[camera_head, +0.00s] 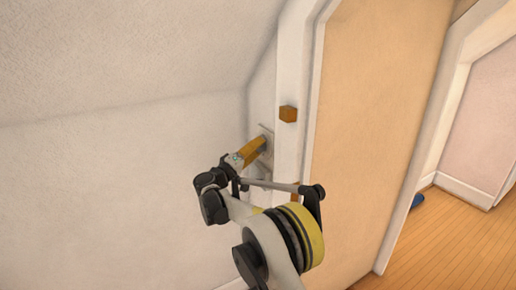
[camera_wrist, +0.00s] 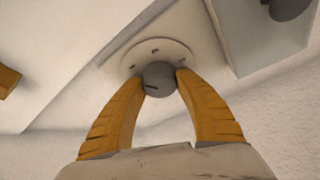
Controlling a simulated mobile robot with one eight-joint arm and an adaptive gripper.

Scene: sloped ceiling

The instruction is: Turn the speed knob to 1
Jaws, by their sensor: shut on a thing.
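The speed knob (camera_wrist: 157,74) is a small grey round knob with a short dark mark near its lower left edge. It sits in front of a pale round dial (camera_wrist: 158,50) with several small dark marks, on a light wall plate (camera_wrist: 115,60). My gripper (camera_wrist: 160,80) has its two orange fingers closed on either side of the knob, tips touching it. In the head view my gripper (camera_head: 262,144) reaches the wall plate (camera_head: 266,131) beside the door frame. The fingers and arm hide the knob there, and I cannot read any numbers.
A small orange-brown block (camera_head: 288,114) sticks out from the white door frame (camera_head: 291,75) close to the plate. A tan door panel (camera_head: 360,120) stands to the right. A dark round part (camera_wrist: 288,8) shows at the wrist view's top right.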

